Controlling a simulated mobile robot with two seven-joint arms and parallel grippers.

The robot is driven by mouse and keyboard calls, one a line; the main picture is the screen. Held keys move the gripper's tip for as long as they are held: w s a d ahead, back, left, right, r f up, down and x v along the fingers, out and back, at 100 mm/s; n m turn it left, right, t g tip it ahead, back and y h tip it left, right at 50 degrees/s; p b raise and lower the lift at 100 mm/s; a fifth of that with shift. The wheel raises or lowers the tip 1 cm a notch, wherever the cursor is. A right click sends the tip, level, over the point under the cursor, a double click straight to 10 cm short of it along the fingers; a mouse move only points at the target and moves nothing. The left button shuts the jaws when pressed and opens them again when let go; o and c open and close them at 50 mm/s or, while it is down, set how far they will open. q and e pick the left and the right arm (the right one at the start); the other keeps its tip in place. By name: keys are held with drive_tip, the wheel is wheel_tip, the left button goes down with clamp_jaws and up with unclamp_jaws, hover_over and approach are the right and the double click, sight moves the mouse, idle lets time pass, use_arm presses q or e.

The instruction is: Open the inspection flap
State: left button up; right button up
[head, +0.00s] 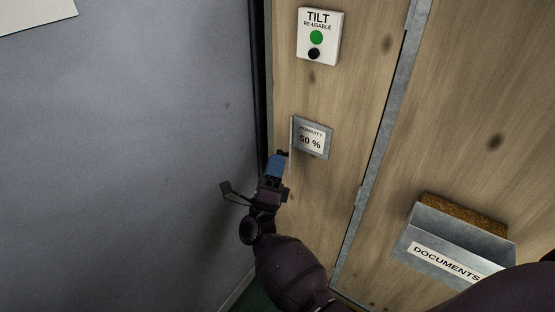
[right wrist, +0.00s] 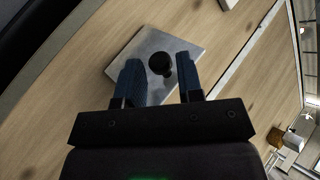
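The inspection flap (right wrist: 185,47) is a square grey metal plate with a round black knob (right wrist: 160,64) in the right wrist view. In the head view a thin pale edge (head: 291,140), which looks like the flap seen edge-on, stands at the left side of a grey plate reading "HUMIDITY 50 %" (head: 311,140). The reading is in plain sight. My right gripper (head: 279,158) is just left of that edge. Its blue fingers (right wrist: 160,80) are apart, with the knob between their tips and gaps showing on both sides. My left gripper is out of view.
A white TILT indicator (head: 319,37) is on the wooden crate wall above. A metal DOCUMENTS box (head: 412,247) sticks out at lower right. Metal strips (head: 385,130) run down the wood. A grey wall (head: 120,150) fills the left, with a dark gap beside the crate.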

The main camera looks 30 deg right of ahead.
drive_tip(key=shift+w+d+r, duration=0.25)
drive_tip(key=shift+d+r, duration=0.05)
clamp_jaws()
drive_tip(key=shift+a, duration=0.1)
